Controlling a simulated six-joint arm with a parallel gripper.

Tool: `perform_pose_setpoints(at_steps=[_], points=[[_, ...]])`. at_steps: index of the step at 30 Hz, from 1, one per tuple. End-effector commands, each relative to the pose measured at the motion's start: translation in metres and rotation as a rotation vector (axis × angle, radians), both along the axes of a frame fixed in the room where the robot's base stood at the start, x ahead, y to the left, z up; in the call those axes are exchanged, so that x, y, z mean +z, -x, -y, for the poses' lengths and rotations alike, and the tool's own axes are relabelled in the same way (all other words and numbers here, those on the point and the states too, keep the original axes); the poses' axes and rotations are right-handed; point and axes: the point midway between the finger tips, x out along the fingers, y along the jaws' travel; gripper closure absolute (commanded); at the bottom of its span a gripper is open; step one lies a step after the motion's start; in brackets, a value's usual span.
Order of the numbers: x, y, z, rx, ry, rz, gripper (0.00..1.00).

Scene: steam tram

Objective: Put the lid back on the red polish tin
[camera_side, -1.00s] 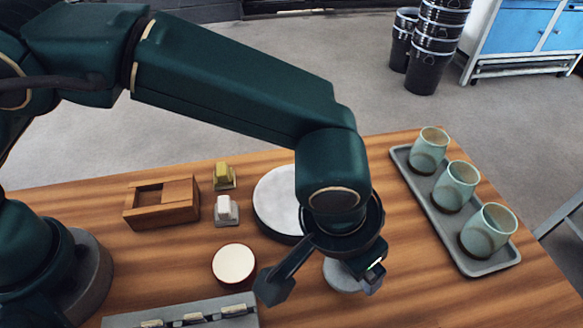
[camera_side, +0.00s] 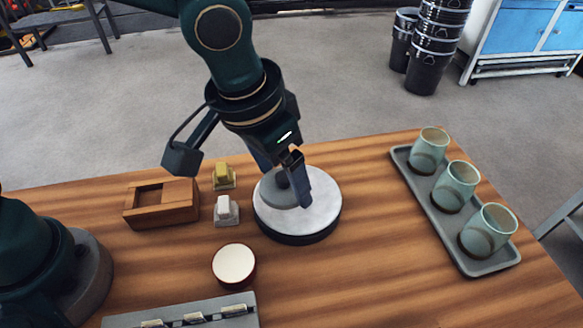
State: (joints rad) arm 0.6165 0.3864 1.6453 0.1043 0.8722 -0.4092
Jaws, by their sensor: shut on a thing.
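The polish tin (camera_side: 234,265) stands on the table at the lower middle, with a dark red side and a pale cream top face. My gripper (camera_side: 286,180) is above and to the right of it, pointing down, over a round white-topped disc. It is shut on the dark knob of a grey round lid (camera_side: 268,195). One finger hides part of the lid. The lid overlaps the white disc in this view; I cannot tell whether it touches it or hangs above it.
The white disc (camera_side: 318,218) has a black side. A wooden box (camera_side: 160,213), a yellow-topped block (camera_side: 223,178) and a white-topped block (camera_side: 227,212) stand left. A grey tray (camera_side: 466,254) with green cups is right. A grey rack (camera_side: 180,318) lies in front. The right-centre table is clear.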

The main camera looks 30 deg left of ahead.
Motion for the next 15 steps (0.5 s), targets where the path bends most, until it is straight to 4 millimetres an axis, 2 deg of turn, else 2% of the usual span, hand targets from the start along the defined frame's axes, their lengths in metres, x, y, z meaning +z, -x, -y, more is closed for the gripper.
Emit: perform_pose_setpoints(at_steps=[3,9,15], points=[[-0.003,0.03,-0.007,0.025,-0.005,-0.004,0.66],[-0.006,0.075,-0.019,0.023,-0.007,0.002,0.66],[-0.004,0.099,-0.024,-0.027,-0.005,0.013,0.66]])
